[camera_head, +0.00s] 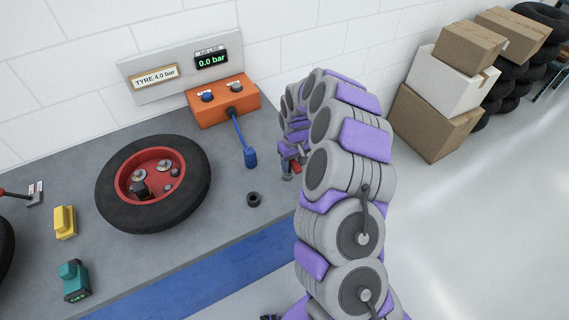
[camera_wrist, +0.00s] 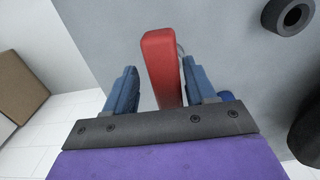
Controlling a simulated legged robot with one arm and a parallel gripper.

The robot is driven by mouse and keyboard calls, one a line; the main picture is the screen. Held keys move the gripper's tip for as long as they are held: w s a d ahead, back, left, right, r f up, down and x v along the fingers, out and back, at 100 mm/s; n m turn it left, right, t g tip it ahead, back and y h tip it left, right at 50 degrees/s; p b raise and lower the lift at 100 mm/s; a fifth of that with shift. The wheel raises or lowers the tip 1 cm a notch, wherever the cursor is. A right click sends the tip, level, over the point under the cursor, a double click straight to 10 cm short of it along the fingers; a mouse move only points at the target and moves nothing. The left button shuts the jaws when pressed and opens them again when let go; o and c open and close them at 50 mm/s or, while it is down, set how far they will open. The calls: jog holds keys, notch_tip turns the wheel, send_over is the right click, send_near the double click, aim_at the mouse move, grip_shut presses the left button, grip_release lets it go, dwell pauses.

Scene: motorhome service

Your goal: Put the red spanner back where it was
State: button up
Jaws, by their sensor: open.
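A red bar-shaped thing, which looks like the red spanner's handle (camera_wrist: 160,66), stands between my gripper's two blue fingers in the wrist view. In the head view my gripper (camera_head: 289,161) is at the right end of the grey bench (camera_head: 222,225). A small red part of the spanner (camera_head: 296,168) shows beside my gripper there; my arm hides most of the rest.
A tyre on a red rim (camera_head: 150,220) lies on the bench. An orange box (camera_head: 222,101) with a blue-handled hose (camera_head: 250,157) stands behind. Cartons (camera_head: 430,125) stand right, on the floor.

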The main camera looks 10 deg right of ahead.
jog(key=shift+d, duration=0.95)
jog(key=a, duration=0.4)
jog(key=shift+a, duration=0.3)
notch_tip(320, 180, up, 12)
jog(key=d+r+p, duration=0.1)
jog(key=d+p, duration=0.1)
jog(key=p, duration=0.1)
jog(key=s+a+r, duration=0.4)
jog(key=s+r, duration=0.5)
jog(key=s, duration=0.2)
jog(key=s+d+r+m+g, duration=0.1)
jog(key=s+d+r, duration=0.1)
jog(key=s, duration=1.3)
jog(key=s+d+r+m, duration=0.2)
jog(key=s, duration=1.3)
jog(key=shift+s+d+r+m+g, duration=0.15)
jog(key=shift+s+r+m+g, duration=0.15)
jog(key=shift+s+r+g, duration=0.1)
